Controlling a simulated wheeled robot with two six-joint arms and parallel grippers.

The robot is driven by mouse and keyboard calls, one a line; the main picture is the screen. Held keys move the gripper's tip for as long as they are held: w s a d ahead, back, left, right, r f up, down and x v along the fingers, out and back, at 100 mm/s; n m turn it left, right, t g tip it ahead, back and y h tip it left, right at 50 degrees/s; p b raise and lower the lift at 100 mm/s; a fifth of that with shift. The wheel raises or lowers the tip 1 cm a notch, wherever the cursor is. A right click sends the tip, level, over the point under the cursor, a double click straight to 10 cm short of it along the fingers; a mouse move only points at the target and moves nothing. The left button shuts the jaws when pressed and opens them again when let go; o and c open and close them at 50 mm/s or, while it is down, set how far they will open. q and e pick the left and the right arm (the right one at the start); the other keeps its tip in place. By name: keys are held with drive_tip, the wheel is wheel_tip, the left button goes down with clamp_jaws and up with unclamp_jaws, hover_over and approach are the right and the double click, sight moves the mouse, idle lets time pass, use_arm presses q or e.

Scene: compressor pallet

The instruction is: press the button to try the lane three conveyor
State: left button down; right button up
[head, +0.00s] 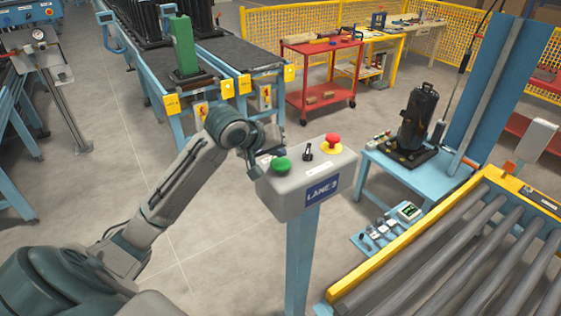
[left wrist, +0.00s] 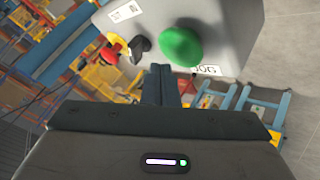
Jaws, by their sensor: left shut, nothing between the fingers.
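The lane 3 control box (head: 307,180) is grey, on a blue post, with a blue "LANE 3" label. On its top are a green button (head: 281,165), a black switch (head: 308,151) and a red mushroom button (head: 332,143) on a yellow base. My left gripper (head: 253,170) is at the box's left edge, close to the green button. In the left wrist view, the shut, empty fingers (left wrist: 161,84) point toward the box, beside the green button (left wrist: 181,46). Whether they touch the box I cannot tell. My right gripper is not in view.
A roller conveyor (head: 460,262) with a yellow frame fills the lower right. A blue stand (head: 385,172) behind the box bears a black compressor (head: 418,118). Dark-belted conveyors (head: 245,55) and a red cart (head: 322,72) stand further back. Floor left of the post is clear.

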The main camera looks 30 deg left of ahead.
use_arm(q)
drive_tip(key=shift+f, duration=0.15)
idle(0.3)
drive_tip(key=shift+f, duration=0.25)
drive_tip(key=shift+f, duration=0.15)
drive_tip(key=shift+f, duration=0.5)
idle(0.6)
drive_tip(key=shift+r, duration=0.15)
drive_tip(key=shift+r+p, duration=0.55)
drive_tip(key=shift+r, duration=0.3)
